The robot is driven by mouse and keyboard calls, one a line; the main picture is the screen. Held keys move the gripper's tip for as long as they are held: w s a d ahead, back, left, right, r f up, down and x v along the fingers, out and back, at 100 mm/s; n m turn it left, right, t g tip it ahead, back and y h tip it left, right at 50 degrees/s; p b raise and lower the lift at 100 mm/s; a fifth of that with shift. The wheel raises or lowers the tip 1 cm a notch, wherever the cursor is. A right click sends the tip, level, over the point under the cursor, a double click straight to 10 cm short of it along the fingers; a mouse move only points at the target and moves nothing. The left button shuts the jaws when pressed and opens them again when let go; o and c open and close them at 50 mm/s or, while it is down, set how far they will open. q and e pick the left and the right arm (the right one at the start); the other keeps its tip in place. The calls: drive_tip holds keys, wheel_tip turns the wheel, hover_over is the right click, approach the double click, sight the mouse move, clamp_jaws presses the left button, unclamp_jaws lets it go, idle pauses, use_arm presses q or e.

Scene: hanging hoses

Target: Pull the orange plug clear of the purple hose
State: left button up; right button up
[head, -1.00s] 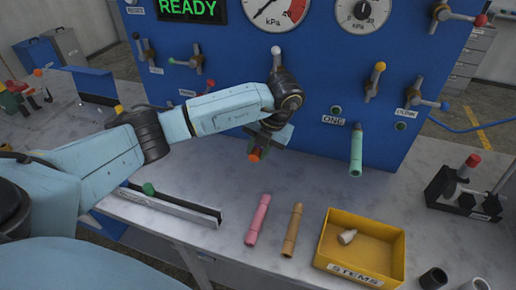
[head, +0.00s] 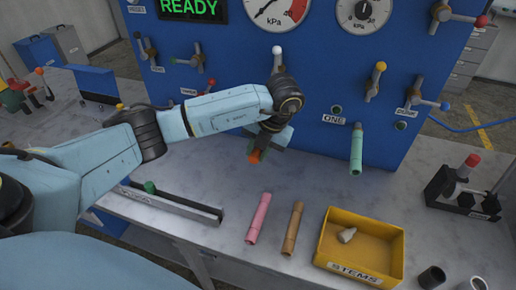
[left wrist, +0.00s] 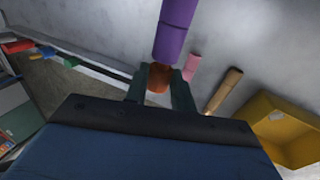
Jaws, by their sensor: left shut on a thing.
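My left gripper (head: 262,148) is in front of the blue panel and points down toward the bench. It is shut on the orange plug (left wrist: 158,77), which sits between the two fingers in the left wrist view. The plug also shows as a small orange spot (head: 255,156) in the head view. The purple hose (left wrist: 175,25) comes down from the top of the left wrist view. Its lower end meets the plug, with no clear gap between them. In the head view the hose is hidden behind my gripper and wrist. My right gripper is not in view.
A teal hose (head: 356,150) hangs right of my gripper. A pink stem (head: 258,218) and a brown stem (head: 291,228) lie on the bench near a yellow tray (head: 330,232). A dark rail (head: 175,203) lies at the left. A black rack (head: 440,190) stands at the right.

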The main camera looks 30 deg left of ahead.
use_arm(q)
drive_tip(key=shift+s, duration=0.25)
drive_tip(key=shift+s+d+p, duration=0.3)
drive_tip(key=shift+s+p, duration=0.45)
drive_tip(key=shift+s, duration=0.3)
drive_tip(key=shift+s+d+p, duration=0.25)
drive_tip(key=shift+s+p, duration=0.45)
drive_tip(key=shift+s, duration=0.35)
drive_tip(key=shift+s+d+r+p, duration=0.2)
drive_tip(key=shift+s+r+p, duration=0.55)
drive_tip(key=shift+p, duration=0.2)
drive_tip(key=shift+s+d+r+p, duration=0.15)
drive_tip(key=shift+s+r+p, duration=0.6)
drive_tip(key=shift+p, duration=0.15)
